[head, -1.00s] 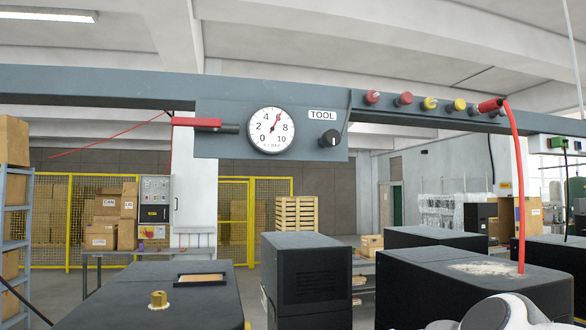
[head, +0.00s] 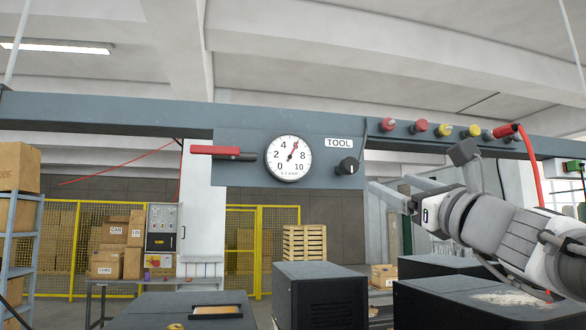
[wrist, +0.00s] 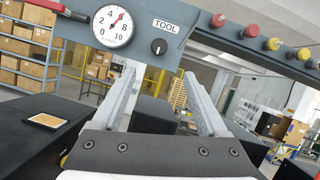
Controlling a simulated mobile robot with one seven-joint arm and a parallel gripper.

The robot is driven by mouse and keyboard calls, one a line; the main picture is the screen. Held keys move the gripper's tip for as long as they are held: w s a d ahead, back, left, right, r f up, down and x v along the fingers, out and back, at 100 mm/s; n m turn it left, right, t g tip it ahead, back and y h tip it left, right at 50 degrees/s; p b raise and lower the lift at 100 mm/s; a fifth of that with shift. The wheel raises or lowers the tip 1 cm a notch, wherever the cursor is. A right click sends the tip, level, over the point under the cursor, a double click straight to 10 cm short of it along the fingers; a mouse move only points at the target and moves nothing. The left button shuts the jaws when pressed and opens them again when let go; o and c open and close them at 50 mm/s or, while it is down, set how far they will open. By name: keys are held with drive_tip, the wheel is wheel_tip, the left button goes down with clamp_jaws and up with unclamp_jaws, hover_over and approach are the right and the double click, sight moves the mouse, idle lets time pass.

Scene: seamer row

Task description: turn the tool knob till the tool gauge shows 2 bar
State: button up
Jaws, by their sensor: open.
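The TOOL gauge (head: 289,158) is a white round dial on the grey overhead panel, and its red needle points up and right, at about 6. The black tool knob (head: 347,166) sits to its right, under the TOOL label (head: 339,143). My gripper (head: 390,184) is in the head view, right of and slightly below the knob, apart from it. In the wrist view the gripper (wrist: 160,74) has its two fingers spread with nothing between them. The knob (wrist: 159,46) shows just above the gap between the fingertips there, and the gauge (wrist: 114,27) is up and left.
A red-handled lever (head: 216,151) sits left of the gauge. Red and yellow fittings (head: 420,126) and a red hose (head: 531,165) are along the beam to the right. Black machine cabinets (head: 320,295) stand below. The space in front of the panel looks clear.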

sight(352, 166)
drive_tip(key=p+x, duration=0.4)
drive_tip(key=x, duration=1.3)
drive_tip(key=shift+a+f, duration=0.1)
drive_tip(key=shift+a, duration=0.05)
clamp_jaws()
